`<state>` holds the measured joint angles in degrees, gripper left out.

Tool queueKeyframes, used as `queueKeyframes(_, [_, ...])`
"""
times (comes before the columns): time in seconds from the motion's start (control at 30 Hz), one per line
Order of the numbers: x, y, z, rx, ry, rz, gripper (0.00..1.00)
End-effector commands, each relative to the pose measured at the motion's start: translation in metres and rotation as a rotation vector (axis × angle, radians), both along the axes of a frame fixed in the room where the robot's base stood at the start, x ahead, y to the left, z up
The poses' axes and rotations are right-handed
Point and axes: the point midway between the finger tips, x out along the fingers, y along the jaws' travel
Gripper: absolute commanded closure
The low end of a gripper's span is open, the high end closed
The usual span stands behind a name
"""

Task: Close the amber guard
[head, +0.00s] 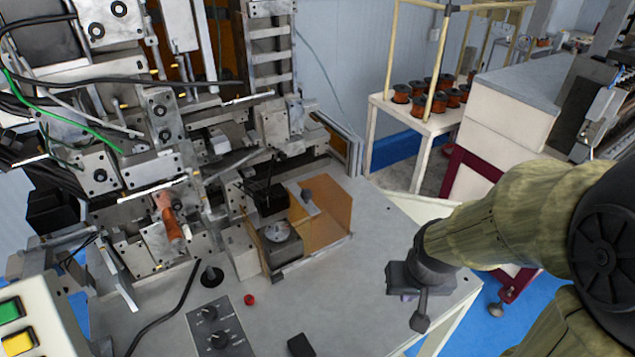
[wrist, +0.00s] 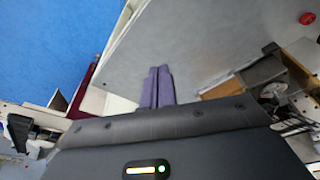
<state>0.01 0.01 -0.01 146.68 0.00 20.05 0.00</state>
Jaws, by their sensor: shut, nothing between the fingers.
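The amber guard (head: 332,208) is a see-through orange-brown panel standing on the grey machine table, right of the small winding fixture (head: 278,240). A dark knob (head: 307,195) shows by its upper left part. In the wrist view, a tan edge that looks like the guard (wrist: 218,90) lies right of the fingers. My gripper (head: 408,296) is right of the guard, near the table's right edge, clearly apart from it. In the wrist view its two purple fingers (wrist: 155,87) are together with nothing between them. I cannot tell how far the guard is swung.
The machine's metal frame and cables (head: 170,130) crowd the left. A control box with two dials (head: 215,325) and a red button (head: 249,299) sit at the front. The table (head: 345,285) between guard and gripper is clear. A rack of copper spools (head: 430,95) stands behind.

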Motion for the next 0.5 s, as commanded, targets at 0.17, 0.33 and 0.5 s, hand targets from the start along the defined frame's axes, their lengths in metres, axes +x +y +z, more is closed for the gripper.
queueKeyframes(0.17, [0.002, 0.000, 0.001, 0.001, 0.000, 0.001, 1.00])
queueKeyframes(0.33, [0.021, 0.005, 0.009, 0.010, 0.008, 0.022, 1.00])
queueKeyframes(0.5, [0.066, 0.013, 0.028, 0.046, 0.025, 0.068, 1.00])
